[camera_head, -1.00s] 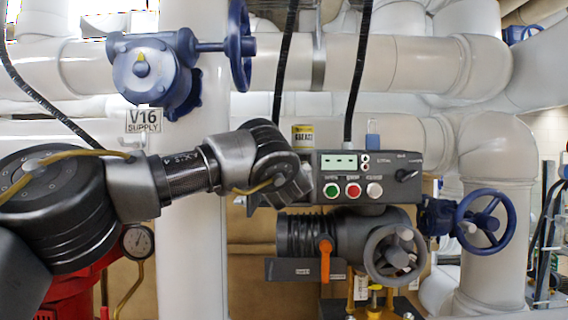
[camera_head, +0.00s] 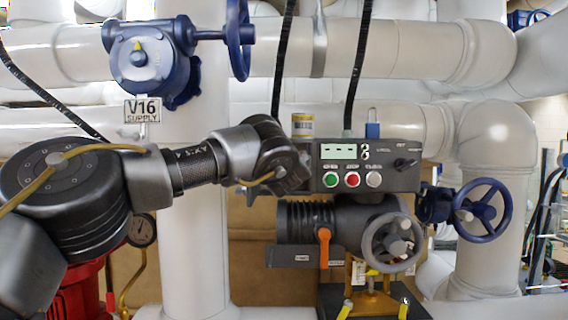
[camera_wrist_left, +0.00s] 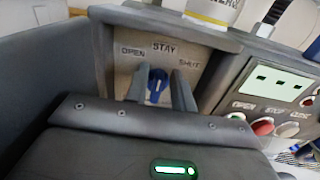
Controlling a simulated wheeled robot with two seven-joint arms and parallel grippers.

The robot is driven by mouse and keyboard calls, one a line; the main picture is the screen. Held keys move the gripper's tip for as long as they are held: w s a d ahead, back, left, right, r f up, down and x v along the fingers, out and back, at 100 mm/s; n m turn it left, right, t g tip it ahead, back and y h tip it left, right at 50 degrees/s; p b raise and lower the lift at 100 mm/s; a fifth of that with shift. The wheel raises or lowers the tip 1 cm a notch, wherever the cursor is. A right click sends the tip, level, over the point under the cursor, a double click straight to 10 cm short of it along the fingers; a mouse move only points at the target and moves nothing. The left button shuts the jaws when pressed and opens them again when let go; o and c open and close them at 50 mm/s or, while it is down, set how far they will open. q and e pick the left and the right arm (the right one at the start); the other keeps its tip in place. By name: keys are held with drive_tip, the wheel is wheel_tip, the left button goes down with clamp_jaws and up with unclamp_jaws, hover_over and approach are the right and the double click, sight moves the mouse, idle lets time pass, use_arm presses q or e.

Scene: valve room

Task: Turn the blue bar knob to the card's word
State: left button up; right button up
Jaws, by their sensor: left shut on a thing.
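In the left wrist view, the blue bar knob (camera_wrist_left: 157,80) sits on a beige plate marked OPEN at left, STAY at top and SHUT at right. Its bar stands about upright, toward STAY. My left gripper (camera_wrist_left: 160,92) is shut on the knob, one grey finger on each side. In the head view, my left wrist (camera_head: 278,165) is at the left end of the grey control box (camera_head: 405,180) and hides the knob. I cannot make out a card with a readable word. My right gripper is not in view.
The control box has a green button (camera_head: 330,180), a red button (camera_head: 352,180), a pale button and a black selector (camera_head: 405,164). A blue handwheel (camera_head: 482,210) is at right; a V16 SUPPLY tag (camera_head: 142,110) hangs at left.

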use_arm(q)
drive_tip(key=shift+d+f+m+p, duration=0.15)
drive_tip(key=shift+d+m+p, duration=0.2)
drive_tip(key=shift+m, duration=1.6)
drive_tip(key=shift+d+f+m+p, duration=0.2)
drive_tip(key=shift+m+p, duration=0.15)
drive_tip(key=shift+m, duration=1.55)
drive_tip(key=shift+d+f+m+p, duration=0.15)
drive_tip(key=shift+d+m+p, duration=0.2)
drive_tip(key=shift+m, duration=1.6)
drive_tip(key=o, duration=0.7)
drive_tip(key=shift+s, duration=0.1)
